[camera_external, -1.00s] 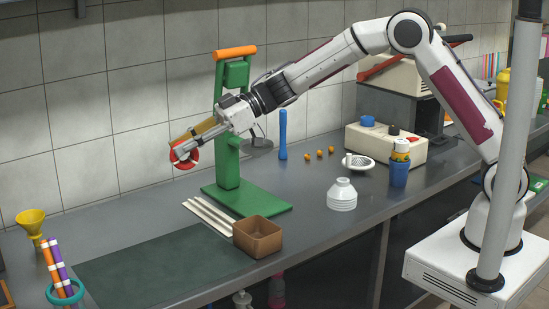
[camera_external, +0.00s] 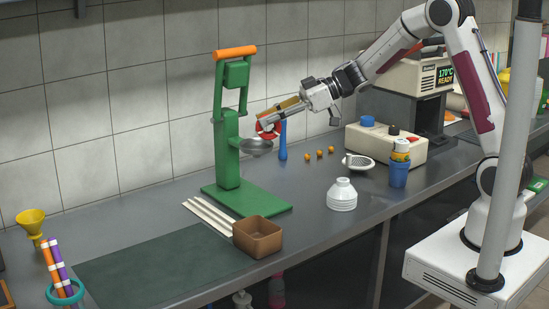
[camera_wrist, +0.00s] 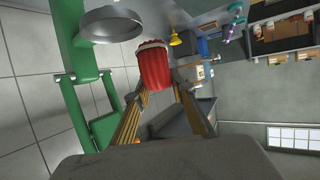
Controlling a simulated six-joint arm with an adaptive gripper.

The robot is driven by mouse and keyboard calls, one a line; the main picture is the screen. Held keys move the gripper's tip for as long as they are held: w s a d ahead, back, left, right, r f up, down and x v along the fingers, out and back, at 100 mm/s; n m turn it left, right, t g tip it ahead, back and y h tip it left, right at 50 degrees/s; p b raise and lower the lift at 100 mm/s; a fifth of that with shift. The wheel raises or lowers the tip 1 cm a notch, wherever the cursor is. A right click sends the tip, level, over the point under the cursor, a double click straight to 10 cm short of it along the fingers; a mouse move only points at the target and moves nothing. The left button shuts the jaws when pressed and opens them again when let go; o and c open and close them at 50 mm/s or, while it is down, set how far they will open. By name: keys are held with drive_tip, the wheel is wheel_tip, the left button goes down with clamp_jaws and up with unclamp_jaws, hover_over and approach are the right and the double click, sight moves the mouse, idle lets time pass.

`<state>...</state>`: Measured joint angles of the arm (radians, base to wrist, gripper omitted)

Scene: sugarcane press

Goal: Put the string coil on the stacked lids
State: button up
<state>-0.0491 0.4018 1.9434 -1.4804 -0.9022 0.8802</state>
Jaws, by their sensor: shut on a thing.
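The string coil (camera_external: 266,132) is red with white parts. My gripper (camera_external: 270,121) is shut on it and holds it in the air, just right of the green press. In the wrist view the coil (camera_wrist: 154,66) shows as a ribbed red roll with a white edge, between the fingertips (camera_wrist: 158,88). The stacked lids (camera_external: 342,196) are a white, stepped pile standing on the grey counter, lower and to the right of the coil. The coil is well apart from them.
The green press (camera_external: 229,150) with its metal bowl (camera_external: 257,147) stands close to the coil. A blue pestle (camera_external: 283,140), strainer (camera_external: 358,162), blue cup (camera_external: 398,174) and brown box (camera_external: 258,238) are around the lids.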

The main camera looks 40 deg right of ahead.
drive_tip(key=s+d+m+t, duration=0.1)
drive_tip(key=s+d+t, duration=0.15)
drive_tip(key=d, duration=0.75)
drive_tip(key=m+h, duration=0.2)
hover_over(343, 180)
drive_tip(key=shift+t, duration=0.35)
drive_tip(key=shift+d+f, duration=0.1)
drive_tip(key=shift+f, duration=2.3)
drive_tip(key=shift+f, duration=0.1)
drive_tip(key=shift+f, duration=2.8)
drive_tip(key=shift+f, duration=0.15)
drive_tip(key=shift+f, duration=1.95)
drive_tip(key=shift+f, duration=0.15)
